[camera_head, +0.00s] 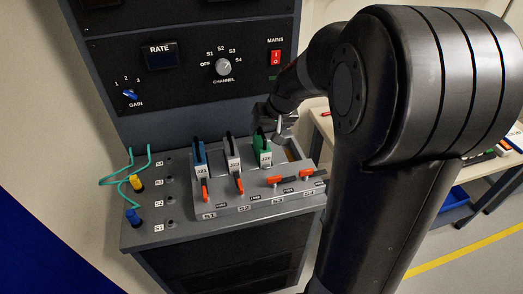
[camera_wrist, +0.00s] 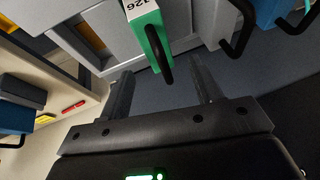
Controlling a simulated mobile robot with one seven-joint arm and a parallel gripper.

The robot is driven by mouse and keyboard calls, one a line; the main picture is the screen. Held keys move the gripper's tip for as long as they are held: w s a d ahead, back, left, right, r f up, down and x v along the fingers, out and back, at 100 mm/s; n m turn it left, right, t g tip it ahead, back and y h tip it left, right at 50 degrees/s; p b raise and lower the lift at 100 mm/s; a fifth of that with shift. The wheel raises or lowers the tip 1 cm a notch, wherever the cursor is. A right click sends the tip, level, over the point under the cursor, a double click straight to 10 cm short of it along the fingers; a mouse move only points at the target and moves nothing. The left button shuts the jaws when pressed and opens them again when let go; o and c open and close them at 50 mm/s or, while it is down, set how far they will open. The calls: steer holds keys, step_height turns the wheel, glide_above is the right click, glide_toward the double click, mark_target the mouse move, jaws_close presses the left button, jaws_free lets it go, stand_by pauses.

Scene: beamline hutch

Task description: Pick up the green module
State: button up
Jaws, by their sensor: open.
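The green module (camera_head: 264,157) stands in the slotted grey rack, third from the left, with a white label and a black loop handle on top. In the wrist view the green module (camera_wrist: 155,40) is at top centre, its black handle reaching down toward the gap between my fingers. My gripper (camera_wrist: 162,72) is open and empty, a finger on each side of the handle's line. In the head view my gripper (camera_head: 277,122) is close above and behind the green module, partly hidden by my arm.
A blue module (camera_head: 200,158) and a white module (camera_head: 233,158) stand left of it. An open slot (camera_head: 293,150) is on its right. Orange levers (camera_head: 275,181) line the rack front. A plug panel with green cables (camera_head: 130,165) is at left; a control panel (camera_head: 190,60) rises behind.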

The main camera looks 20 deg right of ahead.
steer(key=shift+w+x, duration=0.25)
steer(key=shift+x, duration=2)
steer(key=shift+d+r, duration=0.1)
steer(key=shift+d, duration=0.05)
steer(key=shift+c, duration=0.5)
steer(key=c, duration=1.1)
